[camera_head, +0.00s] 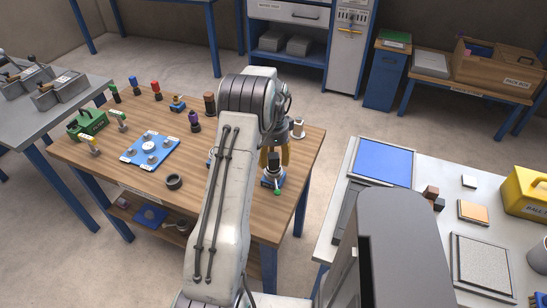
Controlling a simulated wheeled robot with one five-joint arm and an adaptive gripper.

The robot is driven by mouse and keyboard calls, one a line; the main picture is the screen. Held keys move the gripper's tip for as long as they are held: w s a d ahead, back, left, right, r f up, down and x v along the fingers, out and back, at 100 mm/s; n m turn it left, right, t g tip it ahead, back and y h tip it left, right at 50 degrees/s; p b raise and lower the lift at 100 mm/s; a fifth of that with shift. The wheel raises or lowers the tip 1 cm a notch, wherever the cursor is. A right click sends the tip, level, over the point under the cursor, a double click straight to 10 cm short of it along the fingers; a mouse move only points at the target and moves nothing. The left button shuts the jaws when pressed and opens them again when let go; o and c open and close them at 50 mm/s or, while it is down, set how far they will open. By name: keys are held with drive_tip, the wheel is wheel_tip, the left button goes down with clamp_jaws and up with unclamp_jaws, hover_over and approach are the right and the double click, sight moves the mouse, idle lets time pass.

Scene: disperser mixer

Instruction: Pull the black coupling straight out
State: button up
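A black coupling (273,159) stands upright on a fixture with a blue base (266,182), near the right front corner of the wooden table. A light collar shows just under the black part, and a small green knob (277,191) is at the base's front. My gripper (275,156) points down at the coupling, with one yellow finger on each side of it in the picture. The fingers look spread, but I cannot tell whether they touch the coupling. My arm hides part of the table to the left.
The wooden table (240,207) also holds a blue plate (136,156) with round parts, a black ring (174,182), a green box (88,123) and several coloured-top pieces at the back. A white-topped bench (427,173) is to the right.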

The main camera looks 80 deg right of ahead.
drive_tip(key=c, duration=0.9)
drive_tip(key=o, duration=1.2)
drive_tip(key=shift+r, duration=0.1)
drive_tip(key=shift+r+b, duration=0.35)
drive_tip(key=shift+r, duration=3.2)
drive_tip(key=shift+w+r, duration=0.1)
